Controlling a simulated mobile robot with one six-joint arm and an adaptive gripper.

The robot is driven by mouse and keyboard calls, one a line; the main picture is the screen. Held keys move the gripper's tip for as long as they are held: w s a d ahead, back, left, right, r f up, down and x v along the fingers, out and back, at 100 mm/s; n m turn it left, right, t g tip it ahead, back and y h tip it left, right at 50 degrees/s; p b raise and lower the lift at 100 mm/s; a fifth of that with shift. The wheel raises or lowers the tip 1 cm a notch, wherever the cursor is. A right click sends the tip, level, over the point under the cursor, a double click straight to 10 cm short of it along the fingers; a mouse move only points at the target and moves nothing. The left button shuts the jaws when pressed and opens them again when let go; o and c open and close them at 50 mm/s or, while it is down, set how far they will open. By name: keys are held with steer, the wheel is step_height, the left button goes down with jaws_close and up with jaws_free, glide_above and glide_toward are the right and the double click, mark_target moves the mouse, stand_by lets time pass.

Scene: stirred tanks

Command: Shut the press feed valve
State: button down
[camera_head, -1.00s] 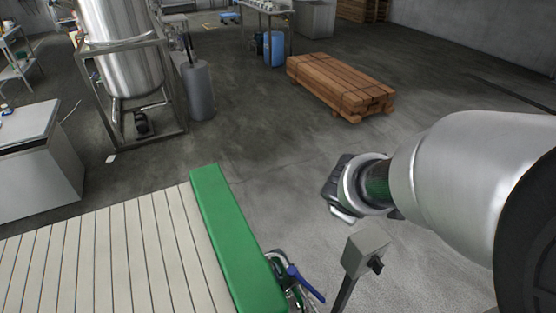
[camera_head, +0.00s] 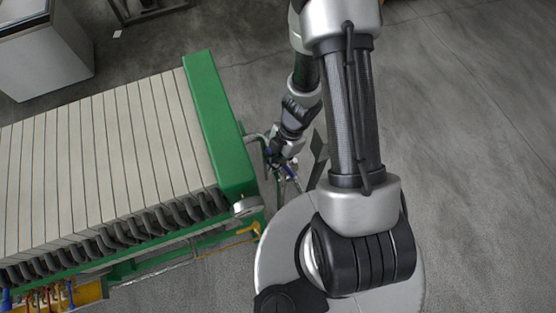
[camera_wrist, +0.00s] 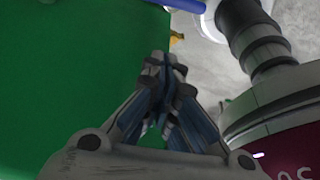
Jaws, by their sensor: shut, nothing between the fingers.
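The filter press has a green end plate (camera_head: 218,125) and a row of pale plates (camera_head: 90,165) to its left. The press feed valve with its blue lever (camera_head: 290,172) sits at the right side of the end plate, partly hidden by my arm. In the wrist view a blue bar (camera_wrist: 186,4), which looks like the lever, crosses the top edge, beyond my fingertips. My gripper (camera_head: 276,160) is close beside the valve in the head view. The wrist view shows its fingers (camera_wrist: 165,62) together and empty, over the green surface (camera_wrist: 70,70). Contact with the lever cannot be told.
A yellow pipe piece (camera_head: 253,228) runs low at the press's near right corner. Coloured fittings (camera_head: 55,298) are at lower left. A pale cabinet (camera_head: 40,45) stands at upper left. The floor (camera_head: 470,150) to the right is clear.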

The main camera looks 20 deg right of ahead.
steer(key=f+b, duration=0.1)
steer(key=f, duration=0.1)
steer(key=f+b, duration=0.2)
steer(key=f, duration=0.1)
steer(key=f+b, duration=0.2)
steer(key=shift+w+d+f, duration=0.15)
steer(key=shift+d+f, duration=0.05)
steer(key=shift+d, duration=0.4)
steer(key=shift+d, duration=0.1)
steer(key=shift+d+r+p, duration=0.1)
steer(key=shift+r+p, duration=0.05)
steer(key=shift+p, duration=0.55)
steer(key=shift+d+n+p, duration=0.3)
steer(key=shift+n+p, duration=0.2)
steer(key=shift+p, duration=0.55)
steer(key=shift+d+p, duration=0.15)
steer(key=shift+p, duration=0.15)
steer(key=shift+f, duration=0.2)
